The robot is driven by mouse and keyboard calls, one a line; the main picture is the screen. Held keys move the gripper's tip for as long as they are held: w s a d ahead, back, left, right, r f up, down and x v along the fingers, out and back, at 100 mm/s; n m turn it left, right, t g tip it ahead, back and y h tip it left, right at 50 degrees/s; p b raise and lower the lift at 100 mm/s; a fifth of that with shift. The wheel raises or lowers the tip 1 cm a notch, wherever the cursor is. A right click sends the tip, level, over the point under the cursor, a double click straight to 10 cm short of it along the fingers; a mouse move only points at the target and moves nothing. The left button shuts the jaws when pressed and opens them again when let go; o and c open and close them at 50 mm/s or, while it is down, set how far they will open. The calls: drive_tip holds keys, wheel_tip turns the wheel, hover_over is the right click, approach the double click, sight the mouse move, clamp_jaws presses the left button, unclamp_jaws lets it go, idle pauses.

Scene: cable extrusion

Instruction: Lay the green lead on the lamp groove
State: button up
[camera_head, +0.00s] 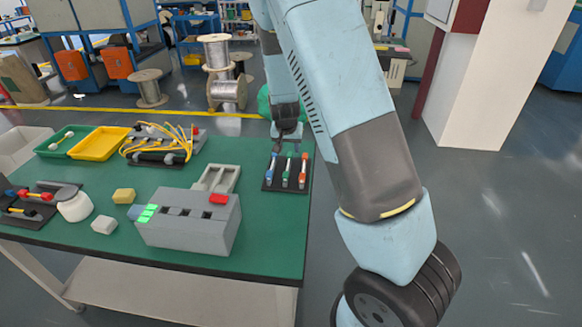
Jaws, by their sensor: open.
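My gripper (288,146) is open, at the far right part of the green table, over or just behind a black rack. Several slim leads stand side by side in the black rack (269,186): a blue-ended one (273,166) at the left, a middle one (287,170) and a red-ended one (303,172) at the right. The middle one seems to be the green lead, but its colour is hard to read. A grey block (190,232) has dark slots on top, green lit squares (147,214) at its left and a red part (219,198). I cannot tell which slot is the lamp groove.
A green tray (64,141), a yellow tray (99,144) and a holder with yellow cables (157,150) stand at the back left. A white pot (74,207), a yellow block (124,195) and a grey block (104,224) lie in front. The table between grey block and rack is clear.

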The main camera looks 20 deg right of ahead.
sight(290, 155)
drive_tip(key=shift+x, duration=2.7)
drive_tip(key=shift+w+d+r, duration=0.1)
clamp_jaws()
